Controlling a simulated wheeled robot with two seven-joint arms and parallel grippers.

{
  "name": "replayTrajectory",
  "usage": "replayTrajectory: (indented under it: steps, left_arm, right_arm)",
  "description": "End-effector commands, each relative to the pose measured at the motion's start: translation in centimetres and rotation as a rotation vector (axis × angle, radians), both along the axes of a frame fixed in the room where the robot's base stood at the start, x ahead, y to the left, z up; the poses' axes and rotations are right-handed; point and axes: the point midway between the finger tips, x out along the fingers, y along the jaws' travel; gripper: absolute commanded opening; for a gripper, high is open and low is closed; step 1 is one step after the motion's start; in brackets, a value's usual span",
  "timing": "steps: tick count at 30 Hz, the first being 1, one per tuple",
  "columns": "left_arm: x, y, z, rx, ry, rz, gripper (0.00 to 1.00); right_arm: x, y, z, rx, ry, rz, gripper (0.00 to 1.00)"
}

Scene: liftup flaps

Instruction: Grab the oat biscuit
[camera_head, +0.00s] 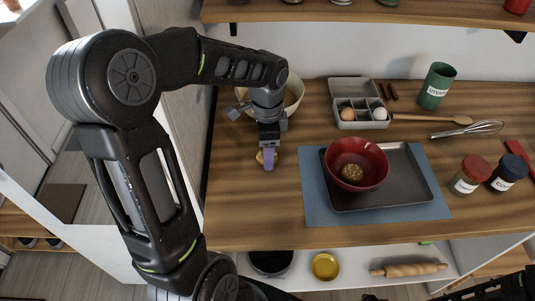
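A small golden-brown biscuit (260,157) is at my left gripper (268,164), over the left part of the wooden counter. The gripper points down and a finger covers much of the biscuit. I cannot tell whether the fingers are closed on it or only around it, or whether it touches the counter. Another round brown biscuit-like piece (351,172) lies inside the red bowl (372,158). My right gripper is not clearly visible; only dark parts of my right arm show at the lower right.
The bowl stands on a dark tray (412,180) over a blue mat (315,205). A cream bowl (295,88) is behind my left arm. An egg box (348,92), green utensil pot (437,86), whisk (485,128) and two jars (468,176) stand further right.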

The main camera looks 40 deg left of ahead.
Motion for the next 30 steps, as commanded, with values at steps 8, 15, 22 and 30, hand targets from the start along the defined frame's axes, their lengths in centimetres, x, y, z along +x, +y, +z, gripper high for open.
replayTrajectory:
  steps: [8,15,22,30]
  left_arm:
    - [0.01,0.01,-0.28,0.001,-0.001,0.000,0.60]
    - [0.01,0.00,-0.25,0.001,-0.001,-0.001,0.60]
    - [0.02,-0.01,-0.24,0.001,-0.001,-0.001,0.51]
    - [0.02,-0.01,-0.24,0.001,-0.001,-0.001,0.29]
  right_arm:
    - [-0.01,0.00,0.00,0.000,0.000,0.000,0.36]
    - [-0.01,0.00,0.00,0.000,0.000,0.000,0.36]
    - [0.00,0.00,0.00,0.000,0.000,0.000,0.36]
    - [0.00,0.00,0.00,0.000,0.000,0.000,0.36]
